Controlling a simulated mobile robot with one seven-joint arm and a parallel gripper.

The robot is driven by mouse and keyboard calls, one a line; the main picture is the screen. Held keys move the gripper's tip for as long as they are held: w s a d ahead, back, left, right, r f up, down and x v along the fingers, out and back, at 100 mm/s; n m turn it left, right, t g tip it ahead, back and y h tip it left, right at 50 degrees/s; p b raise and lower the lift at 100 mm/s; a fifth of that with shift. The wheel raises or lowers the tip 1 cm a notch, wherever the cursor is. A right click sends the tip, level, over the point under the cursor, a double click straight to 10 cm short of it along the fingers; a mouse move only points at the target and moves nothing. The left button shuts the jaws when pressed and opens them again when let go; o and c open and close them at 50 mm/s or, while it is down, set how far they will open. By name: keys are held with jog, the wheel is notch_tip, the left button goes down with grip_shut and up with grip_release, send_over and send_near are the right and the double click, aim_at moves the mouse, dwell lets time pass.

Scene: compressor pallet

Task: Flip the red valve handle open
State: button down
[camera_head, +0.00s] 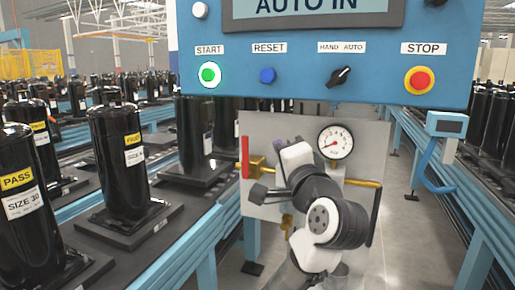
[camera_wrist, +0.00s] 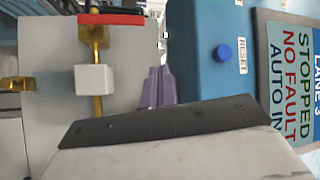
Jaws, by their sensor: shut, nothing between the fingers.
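The red valve handle (camera_head: 244,157) stands upright at the left edge of a grey plate, on a brass valve (camera_head: 256,166). In the wrist view the red handle (camera_wrist: 110,19) lies across the top, with the brass valve stem and a white block (camera_wrist: 93,78) below it. My gripper (camera_wrist: 160,72) shows in the wrist view with its fingers together and nothing between them. It is to the right of the white block, apart from the handle. In the head view my arm covers the middle of the plate, and the fingertips cannot be made out clearly.
A blue control box (camera_head: 330,80) with buttons and a display hangs directly above the plate (camera_head: 365,150). A pressure gauge (camera_head: 335,142) and a brass pipe are right of my arm. Black compressors (camera_head: 122,160) stand on the conveyor at left. A blue hook (camera_head: 430,170) hangs at right.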

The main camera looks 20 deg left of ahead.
jog(key=d+f+g, duration=0.1)
jog(key=d+f+m+g, duration=0.2)
jog(key=f, duration=0.1)
jog(key=shift+w+f, duration=0.1)
jog(key=shift+w, duration=0.2)
jog(key=shift+a, duration=0.1)
jog(key=p, duration=0.5)
send_near(248, 156)
jog(key=w+a+r, duration=0.1)
jog(key=w+a, duration=0.2)
jog(key=w, duration=0.3)
jog(key=shift+a, duration=0.35)
jog(key=shift+a+r, duration=0.1)
jog(key=shift+r, duration=0.05)
